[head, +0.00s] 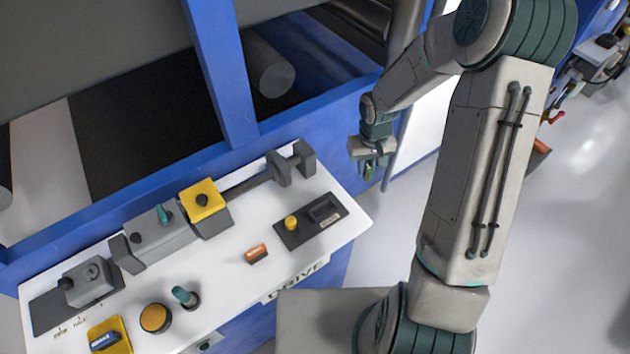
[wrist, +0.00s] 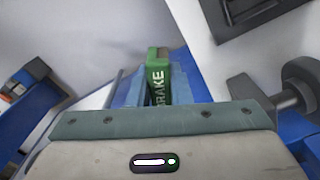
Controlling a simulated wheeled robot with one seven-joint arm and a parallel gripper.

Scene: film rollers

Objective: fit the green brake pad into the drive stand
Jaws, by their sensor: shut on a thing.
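My gripper (head: 371,163) is shut on the green brake pad (head: 368,173), in the air beyond the right end of the white panel. In the wrist view the green pad (wrist: 157,85) stands between the fingers (wrist: 158,92), with the letters "BRAKE" facing the camera. The drive stand (head: 345,238) is the white-topped panel with "DRIVE" on its front edge. On its right part lies a black plate (head: 297,236) with a rectangular recess (head: 324,211) and a yellow knob (head: 291,222). The gripper and pad are apart from the plate. The pad's lower end is hard to make out.
A small orange block (head: 256,253) lies on the panel left of the black plate. A grey bar with rollers (head: 290,162) runs along the panel's back edge. A yellow-topped box (head: 202,201) and several knobs stand further left. Blue machine framing (head: 225,70) rises behind.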

